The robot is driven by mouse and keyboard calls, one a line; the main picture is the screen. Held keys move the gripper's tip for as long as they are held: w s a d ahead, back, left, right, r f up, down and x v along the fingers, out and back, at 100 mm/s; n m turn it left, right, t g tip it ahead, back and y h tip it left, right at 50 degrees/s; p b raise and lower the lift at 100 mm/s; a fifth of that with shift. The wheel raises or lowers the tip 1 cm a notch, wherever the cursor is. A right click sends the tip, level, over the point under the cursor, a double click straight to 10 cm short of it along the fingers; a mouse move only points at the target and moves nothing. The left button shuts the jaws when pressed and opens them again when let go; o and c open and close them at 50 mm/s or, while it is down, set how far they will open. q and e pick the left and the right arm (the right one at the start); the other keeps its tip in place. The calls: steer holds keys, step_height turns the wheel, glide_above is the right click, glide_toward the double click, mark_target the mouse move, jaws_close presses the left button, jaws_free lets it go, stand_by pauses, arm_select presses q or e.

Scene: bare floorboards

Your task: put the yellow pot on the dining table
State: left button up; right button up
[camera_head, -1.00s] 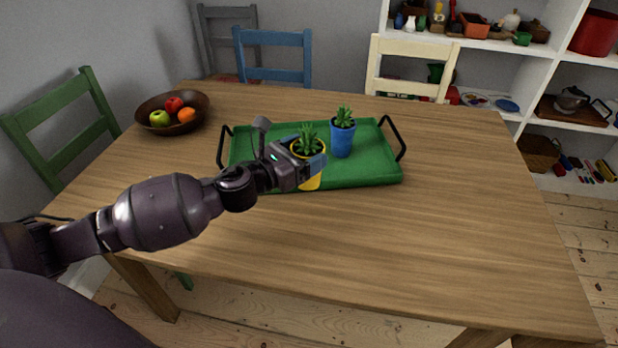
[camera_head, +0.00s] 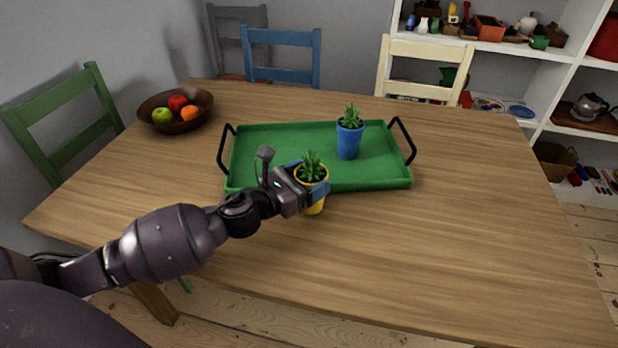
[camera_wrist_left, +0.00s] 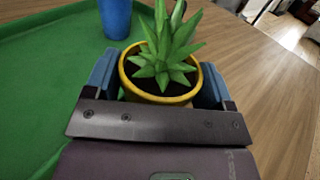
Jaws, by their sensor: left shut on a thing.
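The yellow pot (camera_head: 315,205) holds a spiky green plant. My left gripper (camera_head: 312,188) is shut on the pot, with blue fingers on either side of it. The pot is at the front edge of the green tray (camera_head: 280,140), overlapping its rim in the head view. In the left wrist view the yellow pot (camera_wrist_left: 160,98) sits between the fingers, upright, beside the tray (camera_wrist_left: 40,90). I cannot tell whether its base touches the table. The wooden dining table (camera_head: 400,240) spreads around the tray. My right gripper is not in view.
A blue pot (camera_head: 349,140) with a plant stands on the tray, and it also shows in the left wrist view (camera_wrist_left: 116,18). A fruit bowl (camera_head: 176,118) is at the table's back left. Chairs stand around the far side. The table's front and right are clear.

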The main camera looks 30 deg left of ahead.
arm_select(q)
steer(key=shift+f, duration=0.15)
steer(key=o, duration=1.1)
steer(key=shift+o, duration=0.2)
steer(key=shift+r, duration=0.3)
steer(key=v, duration=1)
steer(key=shift+s+a+f+p, duration=0.1)
steer(key=shift+s+f+p, duration=0.05)
steer(key=shift+s+p, duration=0.2)
steer(key=shift+s+a, duration=0.3)
steer(key=shift+s, duration=0.3)
